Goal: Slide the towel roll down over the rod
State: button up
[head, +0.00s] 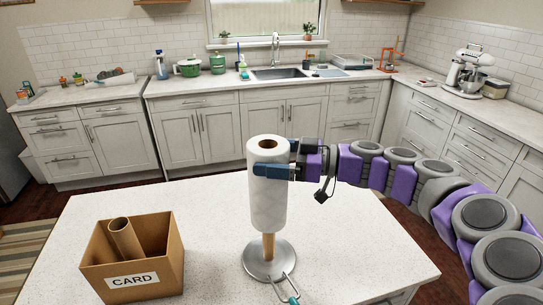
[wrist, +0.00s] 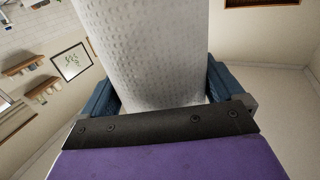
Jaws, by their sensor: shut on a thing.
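The white towel roll (head: 268,195) is upright on the island counter's rod holder. A short length of the wooden rod (head: 269,246) shows below the roll, above the round metal base (head: 269,259). The roll's lower end is apart from the base. The rod's top does not show in the roll's dark core hole. My gripper (head: 270,170) is shut on the upper part of the roll from the right, with blue fingers on either side. In the wrist view, the roll (wrist: 148,50) fills the space between the blue fingers.
A metal piece with a teal tip (head: 289,290) extends from the base toward the front. Counter to the right of the base is clear.

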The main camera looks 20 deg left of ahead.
jog(key=shift+f, duration=1.45)
jog(key=o, duration=1.1)
jog(key=shift+d, duration=0.1)
jog(key=d+p, duration=0.1)
jog(key=d, duration=0.4)
jog(key=w+d+p, duration=0.1)
jog(key=d, duration=0.5)
jog(key=w+d, duration=0.1)
jog(key=d, duration=0.5)
jog(key=shift+w+d+p, duration=0.1)
jog(key=shift+w+p, duration=0.05)
jog(key=shift+p, duration=0.25)
